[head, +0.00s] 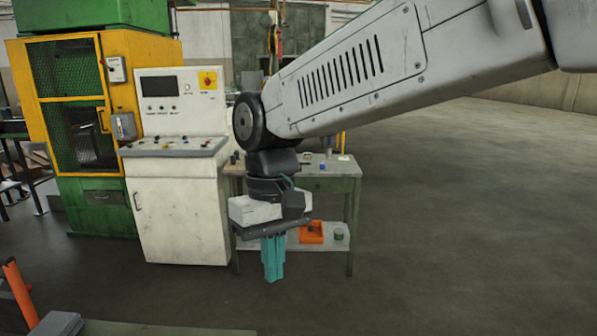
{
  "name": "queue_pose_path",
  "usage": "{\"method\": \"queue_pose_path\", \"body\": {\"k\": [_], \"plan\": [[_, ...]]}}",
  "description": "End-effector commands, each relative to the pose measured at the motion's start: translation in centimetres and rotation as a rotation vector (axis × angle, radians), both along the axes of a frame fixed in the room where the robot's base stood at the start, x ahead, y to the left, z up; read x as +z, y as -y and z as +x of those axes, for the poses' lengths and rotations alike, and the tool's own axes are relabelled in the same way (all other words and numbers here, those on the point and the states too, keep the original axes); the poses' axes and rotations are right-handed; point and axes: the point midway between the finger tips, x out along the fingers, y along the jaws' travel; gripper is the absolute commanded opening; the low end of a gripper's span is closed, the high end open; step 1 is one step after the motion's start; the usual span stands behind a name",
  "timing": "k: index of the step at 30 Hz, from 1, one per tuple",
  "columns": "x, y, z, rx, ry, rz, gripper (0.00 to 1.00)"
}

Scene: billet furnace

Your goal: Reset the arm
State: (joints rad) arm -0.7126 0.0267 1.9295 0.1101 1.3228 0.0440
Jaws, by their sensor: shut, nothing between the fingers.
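My arm reaches in from the upper right of the head view and bends down at its dark wrist joint. My gripper (273,279) hangs at its end, pointing down, with its teal fingers shut together and nothing between them. It is in front of the green workbench and apart from it, over the dark floor as seen here. My arm hides part of the bench top and the wall behind.
A white control console (178,215) stands left of my gripper, beside a yellow and green caged machine (75,110). The workbench (335,186) has an orange tray (312,233) on its lower shelf. An orange post (20,292) stands at lower left. The floor on the right is clear.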

Motion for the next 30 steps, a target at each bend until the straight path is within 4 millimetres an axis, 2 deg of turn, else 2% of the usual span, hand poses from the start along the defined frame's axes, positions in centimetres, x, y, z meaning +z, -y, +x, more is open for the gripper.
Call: {"method": "queue_pose_path", "body": {"k": [1, 6, 12, 15, 18, 21, 30], "plan": [[0.2, 3.7, -0.4, -0.047, 0.018, 0.0, 0.0], [-0.4, 13.8, -3.1, -0.176, 0.072, -0.011, 0.0], [-2.1, 23.0, -8.2, -0.351, 0.14, -0.022, 0.0], [-3.1, 26.3, -10.7, -0.442, 0.178, -0.026, 0.0], [-3.5, 28.4, -12.6, -0.525, 0.214, -0.025, 0.0], [-3.0, 29.7, -13.3, -0.591, 0.258, -0.017, 0.0], [-2.4, 30.5, -13.4, -0.637, 0.283, -0.014, 0.0]]}}
